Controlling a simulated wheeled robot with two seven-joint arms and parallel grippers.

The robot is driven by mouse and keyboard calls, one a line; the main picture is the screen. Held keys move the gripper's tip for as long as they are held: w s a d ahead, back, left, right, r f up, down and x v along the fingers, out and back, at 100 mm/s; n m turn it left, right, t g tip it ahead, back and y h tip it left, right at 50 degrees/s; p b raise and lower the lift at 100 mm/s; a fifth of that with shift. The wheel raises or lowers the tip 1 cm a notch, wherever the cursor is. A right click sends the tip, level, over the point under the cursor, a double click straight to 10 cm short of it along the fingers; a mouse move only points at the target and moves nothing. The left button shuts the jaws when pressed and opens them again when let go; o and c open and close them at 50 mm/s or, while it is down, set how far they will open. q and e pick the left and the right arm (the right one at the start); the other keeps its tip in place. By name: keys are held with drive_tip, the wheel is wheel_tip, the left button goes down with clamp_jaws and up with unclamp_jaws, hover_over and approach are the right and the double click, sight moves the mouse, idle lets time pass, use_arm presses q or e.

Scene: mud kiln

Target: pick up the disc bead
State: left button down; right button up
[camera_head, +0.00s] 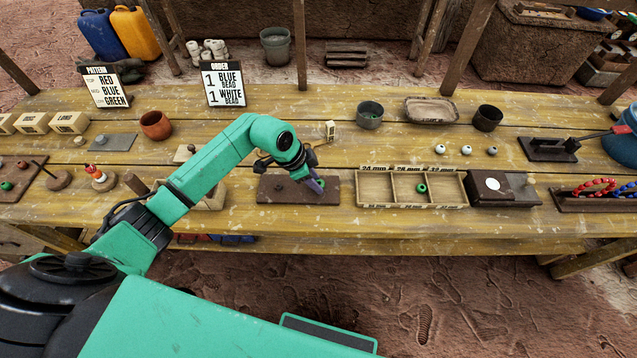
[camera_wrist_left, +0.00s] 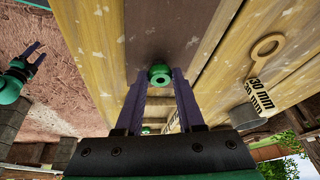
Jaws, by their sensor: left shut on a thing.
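The disc bead, a small green bead with a dark hole, sits between my left fingertips in the left wrist view (camera_wrist_left: 160,75). In the head view my left gripper (camera_head: 316,185) is at the right part of a dark brown board (camera_head: 276,190), and a little green of the bead shows at the fingertips. My left gripper (camera_wrist_left: 160,85) is shut on it. I cannot tell whether the bead touches the board. My right gripper (camera_wrist_left: 34,53) shows small at the left of the wrist view, its fingers apart and empty; it is not in the head view.
A three-compartment wooden tray (camera_head: 373,204) stands right of the board, with a green bead (camera_head: 421,188) in its middle compartment. A dark box (camera_head: 503,190) is beyond it. An order sign (camera_head: 223,84) stands at the back.

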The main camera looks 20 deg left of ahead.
use_arm(q)
drive_tip(key=shift+r, duration=0.1)
wheel_tip(320, 180, up, 20)
drive_tip(key=b, duration=0.2)
drive_tip(key=shift+b, duration=0.3)
drive_tip(key=shift+r+p, duration=0.45)
drive_tip(key=shift+p, duration=0.15)
